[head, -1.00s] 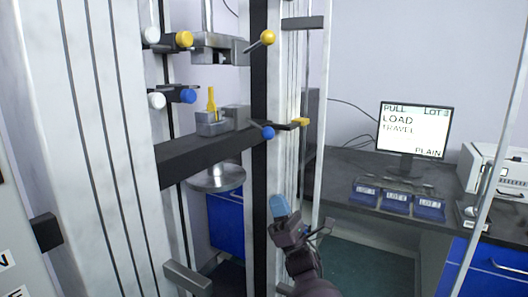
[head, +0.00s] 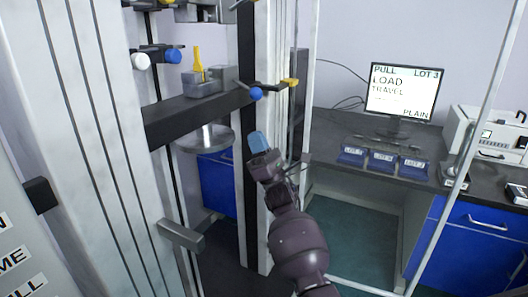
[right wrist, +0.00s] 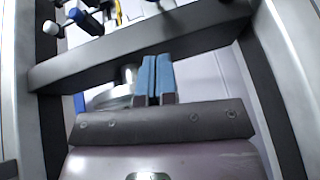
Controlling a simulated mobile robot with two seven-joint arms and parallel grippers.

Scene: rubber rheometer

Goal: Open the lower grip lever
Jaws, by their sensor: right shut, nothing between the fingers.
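The lower grip (head: 203,80), with a yellow piece (head: 197,58) upright in it, sits on the dark crossbeam (head: 190,117) of the test frame. A lever with a blue ball (head: 255,93) sticks out at the grip's right. My right gripper (head: 258,140) is below that ball, pointing up, and does not touch it. Its blue fingers are shut and empty. In the right wrist view the shut fingers (right wrist: 154,76) show in front of the crossbeam (right wrist: 150,45). My left gripper is not in view.
A white knob (head: 140,61) and a blue knob (head: 174,55) stick out left of the grip. A yellow-tipped part (head: 290,82) is right of the lever. A round metal disc (head: 205,138) hangs under the crossbeam. A bench with a monitor (head: 402,92) and blue bins (head: 382,161) is at right.

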